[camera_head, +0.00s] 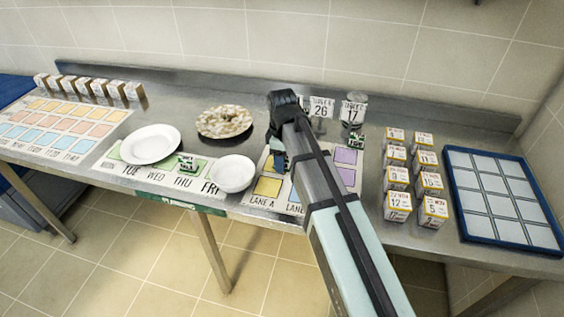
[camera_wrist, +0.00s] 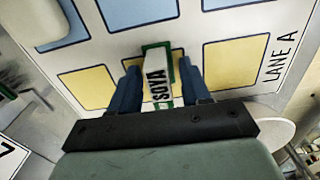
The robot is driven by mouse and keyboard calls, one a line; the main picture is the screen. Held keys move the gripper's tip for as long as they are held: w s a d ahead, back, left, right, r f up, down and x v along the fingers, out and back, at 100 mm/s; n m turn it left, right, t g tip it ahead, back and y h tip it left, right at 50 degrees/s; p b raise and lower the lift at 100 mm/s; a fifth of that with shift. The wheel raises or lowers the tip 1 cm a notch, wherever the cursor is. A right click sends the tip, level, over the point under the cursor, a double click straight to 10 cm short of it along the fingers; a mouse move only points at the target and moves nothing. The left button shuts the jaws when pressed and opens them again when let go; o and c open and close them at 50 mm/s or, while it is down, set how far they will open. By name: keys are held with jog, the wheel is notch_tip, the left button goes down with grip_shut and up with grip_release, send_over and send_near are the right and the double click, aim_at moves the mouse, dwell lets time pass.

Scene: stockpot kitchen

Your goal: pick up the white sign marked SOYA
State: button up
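The white SOYA sign (camera_wrist: 157,82) has black letters and a green edge. In the wrist view it sits between the two blue fingers of my gripper (camera_wrist: 160,85), over the lane card (camera_wrist: 105,52) with its yellow and blue squares. The fingers flank the sign, with a narrow gap showing on the right side. In the head view my gripper (camera_head: 279,158) is low over the left part of the lane card (camera_head: 290,208), and I cannot make out the SOYA sign there, behind the gripper and arm.
Two small green-and-white signs stand nearby, one by the plates (camera_head: 187,164) and one right of my arm (camera_head: 357,140). Several small boxes (camera_head: 397,177) and a blue-rimmed tray (camera_head: 452,190) are at right.

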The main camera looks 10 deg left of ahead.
grip_shut()
jog(key=shift+r, duration=0.1)
